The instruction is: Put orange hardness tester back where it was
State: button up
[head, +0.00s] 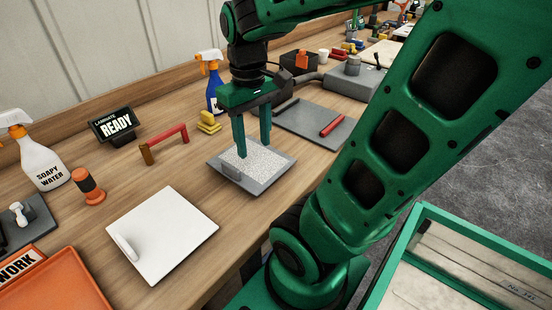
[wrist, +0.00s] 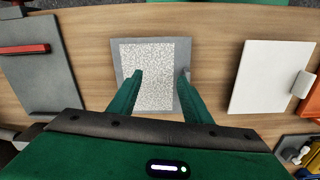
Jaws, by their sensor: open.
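An orange cylinder with a dark band (head: 88,186) stands upright on the bench at the left in the head view. A smaller orange object (head: 302,60) sits in a dark box at the back. I cannot tell for sure which of them is the hardness tester. My gripper (head: 253,153) is open, with nothing between its fingers. It points down over a speckled panel on a grey plate (head: 279,174). In the wrist view my fingers (wrist: 160,74) are spread over the same plate (wrist: 117,50). A small grey block (head: 231,172) stands at the plate's near left edge.
A white board with a handle (head: 165,232) lies left of the plate. A grey mat with a red bar (head: 333,123) lies to the right. A READY sign (head: 113,124), red-handled bar (head: 165,143), yellow blocks (head: 209,122) and spray bottles (head: 42,162) stand behind. An orange tray (head: 62,285) is front left.

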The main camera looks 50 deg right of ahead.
jog(key=s+f+m, duration=0.1)
jog(key=s, duration=0.1)
jog(key=s+d+f+m, duration=0.1)
jog(key=s+m, duration=0.1)
jog(key=s, duration=0.1)
jog(key=s+f+m, duration=0.1)
jog(key=s, duration=0.1)
jog(key=shift+s+d+f+m, duration=0.15)
jog(key=shift+m, duration=0.15)
jog(key=shift+w+f, duration=0.25)
jog(key=shift+w, duration=0.5)
jog(key=shift+s, duration=0.1)
